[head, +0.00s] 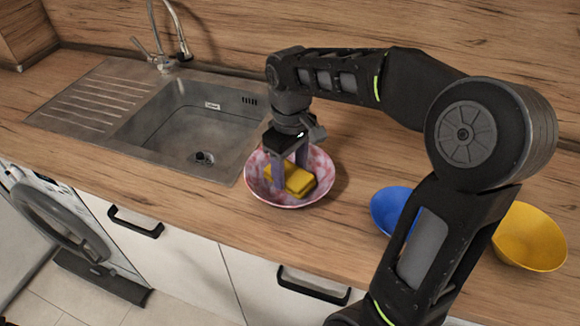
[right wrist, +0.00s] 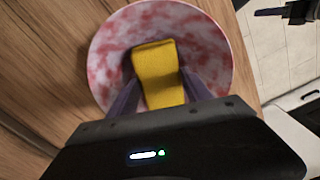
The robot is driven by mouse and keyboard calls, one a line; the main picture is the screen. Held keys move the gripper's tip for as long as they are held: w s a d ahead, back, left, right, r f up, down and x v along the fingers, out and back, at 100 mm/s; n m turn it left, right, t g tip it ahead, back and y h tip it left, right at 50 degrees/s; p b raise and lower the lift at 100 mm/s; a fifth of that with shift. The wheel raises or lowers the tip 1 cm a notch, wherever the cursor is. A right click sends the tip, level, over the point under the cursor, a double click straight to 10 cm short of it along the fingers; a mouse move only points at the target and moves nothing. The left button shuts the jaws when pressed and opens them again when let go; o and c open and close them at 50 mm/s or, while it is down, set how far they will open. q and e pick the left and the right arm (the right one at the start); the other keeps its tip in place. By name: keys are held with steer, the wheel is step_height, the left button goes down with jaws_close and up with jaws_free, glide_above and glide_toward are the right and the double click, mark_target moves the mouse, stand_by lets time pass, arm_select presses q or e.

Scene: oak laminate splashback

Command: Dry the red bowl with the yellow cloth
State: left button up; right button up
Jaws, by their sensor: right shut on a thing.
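The red bowl (head: 262,188) has a mottled red and white surface and stands upright on the counter, right of the sink. It also shows in the right wrist view (right wrist: 205,45). The yellow cloth (head: 298,181) is a folded pad inside the bowl, and it shows between the fingers in the right wrist view (right wrist: 158,72). My right gripper (head: 290,180) points down into the bowl and is shut on the cloth. The cloth seems to lie at the bowl's inner surface; the exact contact is hidden. My left gripper is not in view.
A blue bowl (head: 390,207) and a yellow bowl (head: 532,238) stand on the counter to the right, partly behind my right arm. The steel sink (head: 185,120) with its tap (head: 165,62) is at the left. The counter's front edge is close to the red bowl.

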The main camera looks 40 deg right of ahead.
steer(key=shift+f, duration=0.4)
steer(key=shift+a, duration=0.15)
steer(key=shift+s+a, duration=0.1)
steer(key=shift+a, duration=0.25)
steer(key=shift+d, duration=0.1)
steer(key=shift+w+d, duration=0.25)
steer(key=shift+d, duration=0.65)
steer(key=shift+a, duration=0.15)
